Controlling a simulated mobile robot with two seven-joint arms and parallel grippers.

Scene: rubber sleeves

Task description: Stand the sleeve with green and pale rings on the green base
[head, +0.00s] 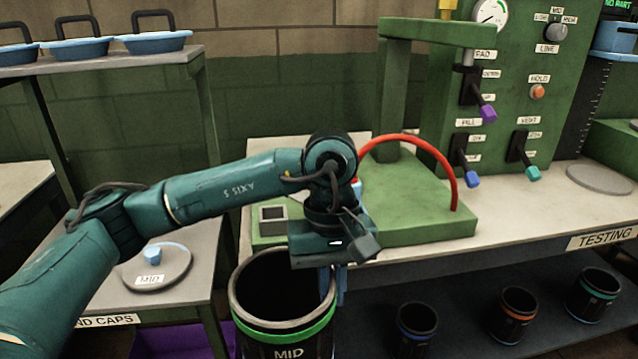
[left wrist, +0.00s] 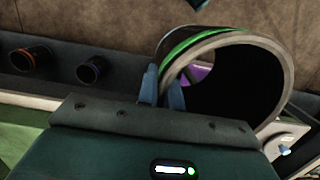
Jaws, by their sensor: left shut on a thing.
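The black sleeve with a green ring and a pale rim (head: 282,335) is marked MID and hangs upright, open end up, in front of the bench. It also shows in the left wrist view (left wrist: 250,85). My left gripper (head: 333,286) is shut on its wall at the right side of the rim, one finger inside the bore and one outside. The fingers also show in the left wrist view (left wrist: 163,88). The green base (head: 430,224) lies on the bench behind the sleeve, partly hidden by my left arm. My right gripper is not in view.
A red hose (head: 440,160) arches over the base, below a green overhead arm (head: 425,30). A lever panel (head: 530,90) stands behind. Sleeves with blue (head: 414,328), orange (head: 516,312) and teal (head: 592,294) rings stand on the lower shelf. A cap (head: 152,255) lies on the left table.

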